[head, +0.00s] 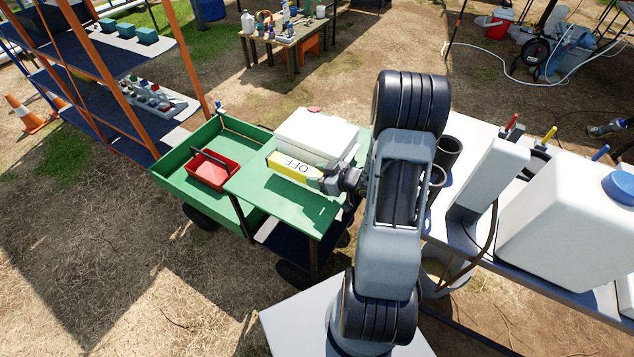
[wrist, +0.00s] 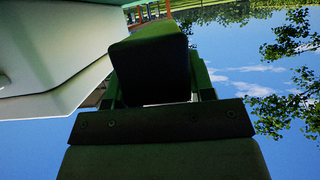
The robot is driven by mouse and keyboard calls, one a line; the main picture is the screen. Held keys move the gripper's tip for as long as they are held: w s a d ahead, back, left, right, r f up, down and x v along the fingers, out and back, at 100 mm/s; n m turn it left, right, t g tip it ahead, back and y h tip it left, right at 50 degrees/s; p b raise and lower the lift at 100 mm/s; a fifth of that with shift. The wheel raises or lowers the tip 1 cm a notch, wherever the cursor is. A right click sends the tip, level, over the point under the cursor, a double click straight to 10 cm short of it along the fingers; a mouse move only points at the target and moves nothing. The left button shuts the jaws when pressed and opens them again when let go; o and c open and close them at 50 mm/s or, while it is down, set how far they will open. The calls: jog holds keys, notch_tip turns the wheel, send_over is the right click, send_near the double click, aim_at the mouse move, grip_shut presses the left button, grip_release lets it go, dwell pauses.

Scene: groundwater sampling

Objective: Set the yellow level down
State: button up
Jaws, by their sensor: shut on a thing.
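The yellow level (head: 273,163) is a long block with a pale face lettered "OFF". It lies roughly level over the green cart top (head: 262,200), along the front of a white box (head: 318,132). My gripper (head: 328,181) is shut on its right end. In the wrist view, the level's dark, shaded end (wrist: 148,62) sits between the fingers. A shadow falls on the cart top below my gripper. I cannot tell whether the level touches the cart top.
The cart's left part is a tray with a red bin (head: 210,170). The white box also fills the left of the wrist view (wrist: 45,65). The cart top's front is bare. A white table (head: 460,226) with a large white container (head: 565,220) stands at right; an orange-framed shelf (head: 98,69) stands at left.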

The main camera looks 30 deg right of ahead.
jog(key=shift+f, duration=2.1)
jog(key=shift+f, duration=0.1)
jog(key=o, duration=1)
jog(key=shift+o, duration=0.2)
